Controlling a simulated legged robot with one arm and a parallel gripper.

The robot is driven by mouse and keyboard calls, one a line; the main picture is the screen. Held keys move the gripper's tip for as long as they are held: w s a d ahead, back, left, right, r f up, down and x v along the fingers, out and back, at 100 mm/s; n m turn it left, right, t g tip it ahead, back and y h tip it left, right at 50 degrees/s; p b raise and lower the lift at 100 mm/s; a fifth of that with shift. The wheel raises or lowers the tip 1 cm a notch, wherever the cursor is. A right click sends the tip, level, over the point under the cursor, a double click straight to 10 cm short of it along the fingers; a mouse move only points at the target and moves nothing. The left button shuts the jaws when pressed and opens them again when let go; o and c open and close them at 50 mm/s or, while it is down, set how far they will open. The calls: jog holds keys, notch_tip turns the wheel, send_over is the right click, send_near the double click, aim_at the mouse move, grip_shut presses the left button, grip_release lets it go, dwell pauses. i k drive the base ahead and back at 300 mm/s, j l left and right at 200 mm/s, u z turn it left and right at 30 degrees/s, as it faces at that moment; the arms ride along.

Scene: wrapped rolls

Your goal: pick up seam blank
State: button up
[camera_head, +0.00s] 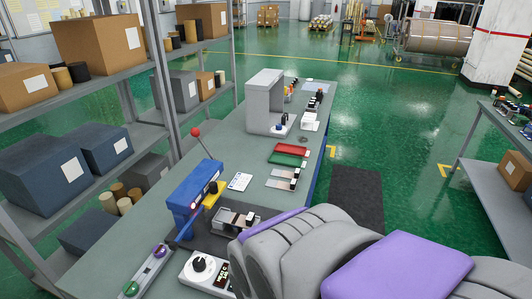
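I cannot tell for sure which thing is the seam blank. A similar light flat piece with a dark block (283,179) lies farther back on the bench. My grey and purple arm fills the lower right and covers part of the bench's near end. My gripper's fingers do not show.
A white dial unit (205,272) and a strip with green and purple buttons (148,272) sit at the near end. Red and green trays (289,154) and a grey upright machine (265,100) stand farther back. Shelves with boxes (100,45) line the left.

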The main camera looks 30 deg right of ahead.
aim_at(234, 218)
jog(key=l+z, duration=0.15)
jog(key=l, duration=0.95)
jog(key=i+l, duration=0.15)
jog(key=i, duration=0.25)
